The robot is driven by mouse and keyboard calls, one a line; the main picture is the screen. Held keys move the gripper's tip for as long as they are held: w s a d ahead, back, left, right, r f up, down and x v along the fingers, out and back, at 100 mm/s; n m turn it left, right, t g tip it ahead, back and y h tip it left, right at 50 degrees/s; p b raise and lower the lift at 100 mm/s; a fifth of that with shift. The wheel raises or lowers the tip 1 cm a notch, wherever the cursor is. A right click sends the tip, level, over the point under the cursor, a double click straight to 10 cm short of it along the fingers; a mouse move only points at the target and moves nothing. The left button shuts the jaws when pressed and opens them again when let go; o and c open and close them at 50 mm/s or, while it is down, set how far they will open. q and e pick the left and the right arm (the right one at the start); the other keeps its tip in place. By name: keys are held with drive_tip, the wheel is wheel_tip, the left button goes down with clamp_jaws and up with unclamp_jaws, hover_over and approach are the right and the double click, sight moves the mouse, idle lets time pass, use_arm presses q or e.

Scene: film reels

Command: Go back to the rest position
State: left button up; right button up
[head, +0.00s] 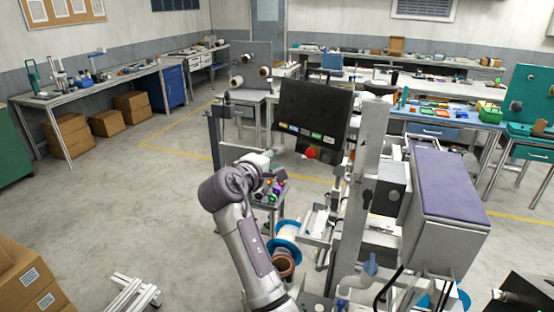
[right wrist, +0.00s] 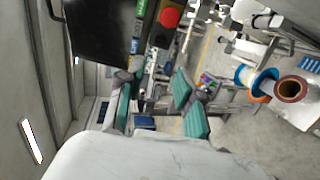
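My right arm comes up from the bottom middle of the head view. Its wrist bends over to the right, and my right gripper (head: 276,172) is small and partly lost against the cart behind it. My left gripper is not in view.
A machine with a black screen (head: 315,112) and red button (head: 311,153) stands close to the right arm. Blue-rimmed reels (head: 286,229) sit below it. Cardboard boxes (head: 28,275) are at lower left. Benches line the walls; the floor at left is largely clear.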

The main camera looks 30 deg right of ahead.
drive_tip(key=shift+f, duration=0.1)
drive_tip(key=w+a+f+n+t+y+b, duration=0.1)
drive_tip(key=a+f+n+y+b, duration=0.15)
drive_tip(key=f, duration=1.15)
drive_tip(key=w+a+f+n+y+b, duration=0.1)
drive_tip(key=a+f+y+b, duration=0.15)
drive_tip(key=f, duration=1.25)
drive_tip(key=s+a+f+g+y+b, duration=0.15)
drive_tip(key=s+f, duration=0.35)
drive_tip(key=f, duration=0.6)
drive_tip(key=s+a+f+g+y+b, duration=0.1)
drive_tip(key=s+a+f+y, duration=0.1)
drive_tip(key=s+f, duration=0.65)
drive_tip(key=s+a+f+g+y+b, duration=0.1)
drive_tip(key=s+a+f+y, duration=0.15)
drive_tip(key=f, duration=1.15)
drive_tip(key=s+f+m+g+b, duration=0.1)
drive_tip(key=s+f+m, duration=0.1)
drive_tip(key=s+f, duration=0.5)
drive_tip(key=s+d+f+m+g+y+b, duration=0.1)
drive_tip(key=s+f, duration=0.7)
drive_tip(key=s, duration=1.2)
drive_tip(key=s+f+m+g+y+b, duration=0.1)
drive_tip(key=s+f+m+g+b, duration=0.2)
drive_tip(key=s+f, duration=0.5)
drive_tip(key=s+m, duration=0.1)
drive_tip(key=s, duration=0.5)
drive_tip(key=shift+d+f, duration=0.2)
drive_tip(key=shift+d, duration=0.15)
